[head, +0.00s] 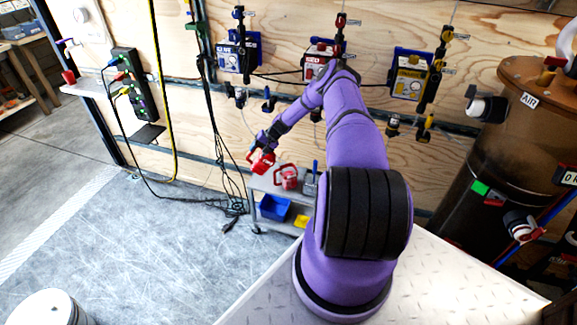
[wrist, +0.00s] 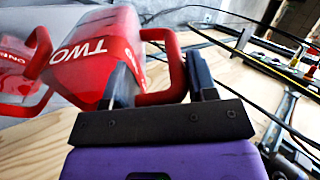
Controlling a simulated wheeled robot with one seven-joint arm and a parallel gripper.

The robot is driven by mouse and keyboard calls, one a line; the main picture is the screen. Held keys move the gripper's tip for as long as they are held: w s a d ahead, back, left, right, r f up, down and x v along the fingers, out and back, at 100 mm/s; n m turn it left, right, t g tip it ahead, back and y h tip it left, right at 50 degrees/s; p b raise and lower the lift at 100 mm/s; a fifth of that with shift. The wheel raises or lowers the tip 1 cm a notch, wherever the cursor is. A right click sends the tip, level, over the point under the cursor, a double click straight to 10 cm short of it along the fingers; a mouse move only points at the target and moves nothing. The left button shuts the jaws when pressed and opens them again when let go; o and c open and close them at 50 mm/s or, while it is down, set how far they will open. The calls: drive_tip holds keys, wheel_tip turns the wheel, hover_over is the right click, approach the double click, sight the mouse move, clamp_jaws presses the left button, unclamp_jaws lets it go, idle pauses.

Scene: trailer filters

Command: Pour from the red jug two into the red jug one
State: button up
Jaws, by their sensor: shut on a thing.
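Red jug two (head: 261,163), marked "TWO" in the wrist view (wrist: 95,48), is held by its red handle in my gripper (wrist: 163,78). The fingers are shut around the handle. In the head view my gripper (head: 266,147) holds the jug up at the left end of a small grey cart, and the jug looks tilted. Red jug one (head: 286,178) stands on the cart top just to the right of jug two. Its "ONE" label shows at the left edge of the wrist view (wrist: 14,62). I cannot see what either jug contains.
The grey cart (head: 262,184) also carries a grey container (head: 310,185) beside jug one. A blue bin (head: 274,207) and a yellow one (head: 301,221) sit lower down. Black cables (head: 222,165) hang left of the cart. The plywood wall is close behind; the floor at left is open.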

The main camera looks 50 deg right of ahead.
drive_tip(key=shift+s+d+r+t+y, duration=0.15)
drive_tip(key=shift+s+d+t+y, duration=0.15)
drive_tip(key=shift+t+y, duration=0.2)
drive_tip(key=shift+s+d+t+b, duration=0.2)
drive_tip(key=shift+d+t+b, duration=0.1)
drive_tip(key=shift+b, duration=0.2)
idle(0.5)
drive_tip(key=shift+s+d+r+t+y+b, duration=0.15)
drive_tip(key=shift+r+t+y+b, duration=0.1)
drive_tip(key=shift+r+y+b, duration=0.25)
drive_tip(key=shift+s+d+r+t+y+b, duration=0.1)
drive_tip(key=shift+s+r+t+y+b, duration=0.15)
drive_tip(key=shift+b, duration=0.3)
idle(1.3)
drive_tip(key=shift+d+f, duration=0.1)
idle(0.6)
